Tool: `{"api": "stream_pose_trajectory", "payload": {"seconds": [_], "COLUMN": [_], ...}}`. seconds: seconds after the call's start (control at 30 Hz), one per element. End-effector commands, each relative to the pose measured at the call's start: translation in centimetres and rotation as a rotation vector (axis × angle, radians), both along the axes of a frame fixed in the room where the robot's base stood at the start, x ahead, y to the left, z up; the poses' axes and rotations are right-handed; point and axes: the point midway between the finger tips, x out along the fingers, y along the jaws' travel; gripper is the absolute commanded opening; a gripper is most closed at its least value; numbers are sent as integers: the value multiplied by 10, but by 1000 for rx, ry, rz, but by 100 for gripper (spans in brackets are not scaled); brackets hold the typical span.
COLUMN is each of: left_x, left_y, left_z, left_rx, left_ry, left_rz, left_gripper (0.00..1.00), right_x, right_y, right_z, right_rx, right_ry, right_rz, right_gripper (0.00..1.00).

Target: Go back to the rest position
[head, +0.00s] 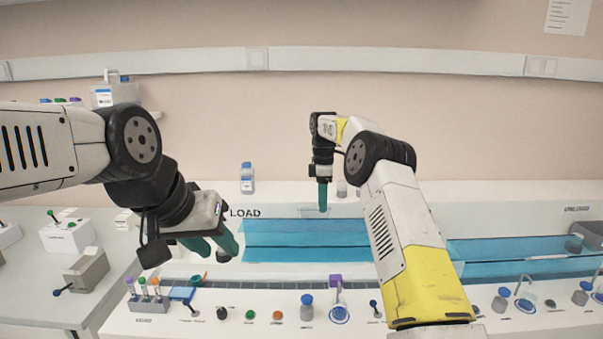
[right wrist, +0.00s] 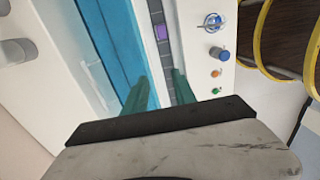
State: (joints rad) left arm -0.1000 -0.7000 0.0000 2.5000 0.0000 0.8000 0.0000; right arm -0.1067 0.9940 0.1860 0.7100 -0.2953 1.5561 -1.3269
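My left gripper (head: 218,252) hangs over the left part of the bench near the LOAD label, its green fingers apart and nothing seen between them. My right gripper (head: 322,208) points down over the far edge of the blue track (head: 300,240); its fingers overlap in the head view. In the right wrist view, the right gripper's green fingers (right wrist: 162,77) stand apart with nothing between them. The blue track also shows there (right wrist: 110,45), to the left of the fingers.
A rack of capped tubes (head: 148,298) stands front left, with a blue tray (head: 182,294) beside it. Another bottle (head: 247,178) stands behind the track. Grey boxes (head: 88,268) stand at left.

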Motion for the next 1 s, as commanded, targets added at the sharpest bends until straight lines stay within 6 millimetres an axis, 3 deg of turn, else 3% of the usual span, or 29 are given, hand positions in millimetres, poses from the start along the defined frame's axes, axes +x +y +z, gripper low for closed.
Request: {"api": "stream_pose_trajectory", "payload": {"seconds": [0.37, 0.67, 0.87, 1.0], "left_x": [0, 0, 0, 0], "left_y": [0, 0, 0, 0], "left_z": [0, 0, 0, 0], "left_rx": [0, 0, 0, 0], "left_ry": [0, 0, 0, 0], "left_rz": [0, 0, 0, 0], "left_gripper": [36, 36, 36, 36], "right_x": [-12, -38, -81, -131], "right_y": [-4, -12, -24, -36], "right_z": [33, 82, 130, 164], "right_rx": [3, 15, 41, 82], "right_ry": [-40, -104, -171, -230], "right_rz": [-71, -199, -360, -531], "right_gripper": [32, 32, 32, 32]}}
